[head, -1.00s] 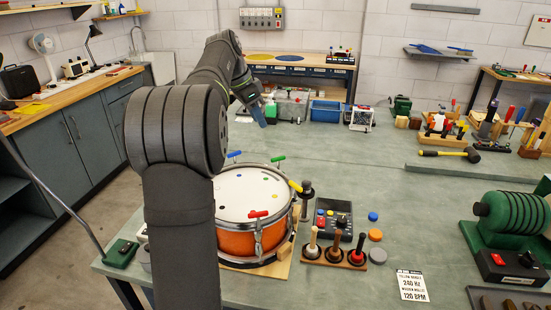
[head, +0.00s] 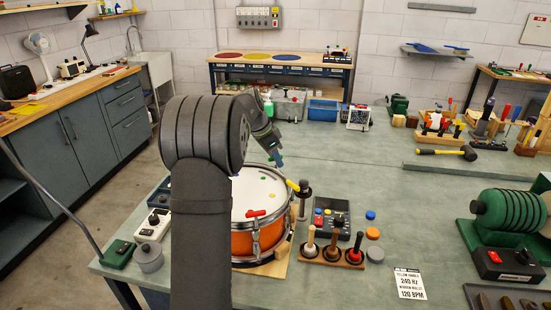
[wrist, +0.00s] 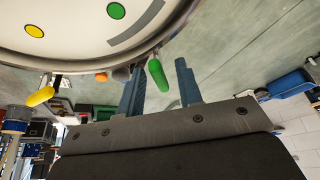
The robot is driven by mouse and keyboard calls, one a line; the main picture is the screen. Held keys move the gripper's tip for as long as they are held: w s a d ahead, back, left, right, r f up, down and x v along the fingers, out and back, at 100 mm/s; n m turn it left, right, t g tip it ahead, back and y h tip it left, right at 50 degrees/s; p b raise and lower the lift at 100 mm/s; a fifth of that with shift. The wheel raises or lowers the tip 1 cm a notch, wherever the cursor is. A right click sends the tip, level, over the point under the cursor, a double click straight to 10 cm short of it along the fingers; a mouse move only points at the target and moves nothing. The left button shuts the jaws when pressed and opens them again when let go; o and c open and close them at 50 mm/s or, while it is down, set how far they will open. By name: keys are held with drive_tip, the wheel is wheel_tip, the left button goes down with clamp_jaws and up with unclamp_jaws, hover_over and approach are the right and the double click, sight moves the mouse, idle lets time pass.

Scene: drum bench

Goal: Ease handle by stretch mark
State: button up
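An orange drum (head: 240,243) with a white head and metal rim stands on a wooden board. A yellow handle (head: 293,186) sits at its right rim and a red handle (head: 256,213) at its front. My gripper (head: 277,160) is low at the drum's far rim. In the wrist view its two blue fingers (wrist: 160,66) are open, with the green handle (wrist: 158,75) showing between them; contact is not visible. The yellow handle also shows there (wrist: 40,96), left of the fingers. The blue handle is not seen in the head view.
Three mallets (head: 332,246) stand in a wooden rack right of the drum, before a dark control box (head: 331,217). A card (head: 409,283) reads yellow handle, 240 Hz, wooden mallet, 120 BPM. A green motor (head: 510,217) is at far right.

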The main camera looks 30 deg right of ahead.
drive_tip(key=shift+d+f, duration=0.1)
drive_tip(key=shift+f, duration=0.15)
clamp_jaws()
drive_tip(key=n+t, duration=0.1)
drive_tip(key=n, duration=0.3)
drive_tip(key=shift+t, duration=0.4)
drive_tip(key=n+t, duration=0.1)
drive_tip(key=n, duration=0.3)
drive_tip(key=shift+n+y, duration=0.3)
drive_tip(key=shift+t, duration=0.3)
